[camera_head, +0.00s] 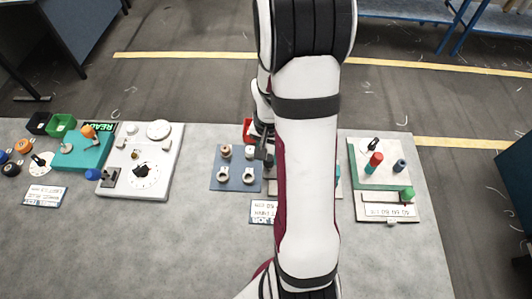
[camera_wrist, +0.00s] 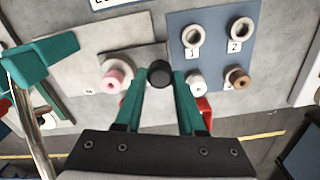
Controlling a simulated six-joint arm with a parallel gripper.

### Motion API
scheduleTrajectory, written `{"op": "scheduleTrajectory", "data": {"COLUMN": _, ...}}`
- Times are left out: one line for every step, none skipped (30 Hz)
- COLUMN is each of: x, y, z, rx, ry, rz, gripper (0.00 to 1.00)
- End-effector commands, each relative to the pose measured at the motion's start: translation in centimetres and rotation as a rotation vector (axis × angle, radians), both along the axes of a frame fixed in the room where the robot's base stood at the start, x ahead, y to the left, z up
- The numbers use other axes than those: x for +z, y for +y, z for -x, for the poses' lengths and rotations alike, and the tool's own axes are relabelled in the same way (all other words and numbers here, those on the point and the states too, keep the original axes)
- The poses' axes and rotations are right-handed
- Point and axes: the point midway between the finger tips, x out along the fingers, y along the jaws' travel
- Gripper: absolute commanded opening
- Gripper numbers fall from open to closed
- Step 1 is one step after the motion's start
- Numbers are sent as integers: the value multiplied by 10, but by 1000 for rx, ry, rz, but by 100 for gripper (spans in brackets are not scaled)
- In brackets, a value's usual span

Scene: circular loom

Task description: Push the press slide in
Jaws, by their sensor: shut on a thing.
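My gripper (camera_wrist: 158,88) has two teal fingers, closed on a round black knob (camera_wrist: 158,73) between their tips. The knob stands at the edge of a grey plate (camera_wrist: 75,55), beside a blue panel; it looks like the handle of the press slide, though the slide body under it is hidden. A pink-topped white spool (camera_wrist: 116,76) is just left of the left finger. A red part (camera_wrist: 205,108) shows behind the fingers.
The blue panel (camera_wrist: 215,55) holds two rings numbered 1 and 2 and white and brown spools, close to the right finger. A teal block with a metal rod (camera_wrist: 45,60) stands at left. Other stations are the white dial panel (camera_head: 150,185) and the green-and-white board (camera_head: 375,180).

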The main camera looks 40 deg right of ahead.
Motion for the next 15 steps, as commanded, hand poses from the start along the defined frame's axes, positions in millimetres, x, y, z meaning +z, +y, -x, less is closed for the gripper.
{"op": "scheduleTrajectory", "data": {"x": 1, "y": -7, "z": 6, "rx": -6, "ry": 0, "rz": 1, "gripper": 0}}
{"op": "scheduleTrajectory", "data": {"x": 1, "y": -12, "z": 11, "rx": -8, "ry": 0, "rz": 1, "gripper": 0}}
{"op": "scheduleTrajectory", "data": {"x": 1, "y": -19, "z": 18, "rx": -9, "ry": -1, "rz": 0, "gripper": 0}}
{"op": "scheduleTrajectory", "data": {"x": 1, "y": -25, "z": 24, "rx": -10, "ry": -1, "rz": 0, "gripper": 0}}
{"op": "scheduleTrajectory", "data": {"x": 1, "y": -30, "z": 29, "rx": -9, "ry": -2, "rz": 1, "gripper": 0}}
{"op": "scheduleTrajectory", "data": {"x": 1, "y": -37, "z": 36, "rx": -9, "ry": -2, "rz": 1, "gripper": 0}}
{"op": "scheduleTrajectory", "data": {"x": 1, "y": -42, "z": 40, "rx": -8, "ry": -2, "rz": 2, "gripper": 0}}
{"op": "scheduleTrajectory", "data": {"x": 1, "y": -46, "z": 44, "rx": -8, "ry": -2, "rz": 2, "gripper": 0}}
{"op": "scheduleTrajectory", "data": {"x": 1, "y": -51, "z": 49, "rx": -7, "ry": -2, "rz": 2, "gripper": 0}}
{"op": "scheduleTrajectory", "data": {"x": 1, "y": -54, "z": 52, "rx": -6, "ry": -2, "rz": 2, "gripper": 0}}
{"op": "scheduleTrajectory", "data": {"x": 1, "y": -57, "z": 55, "rx": -5, "ry": -2, "rz": 2, "gripper": 0}}
{"op": "scheduleTrajectory", "data": {"x": 1, "y": -59, "z": 58, "rx": -4, "ry": -3, "rz": 3, "gripper": 0}}
{"op": "scheduleTrajectory", "data": {"x": 1, "y": -60, "z": 59, "rx": -3, "ry": -3, "rz": 3, "gripper": 0}}
{"op": "scheduleTrajectory", "data": {"x": 1, "y": -61, "z": 60, "rx": -1, "ry": -3, "rz": 3, "gripper": 0}}
{"op": "scheduleTrajectory", "data": {"x": 1, "y": -62, "z": 61, "rx": 0, "ry": -2, "rz": 3, "gripper": 0}}
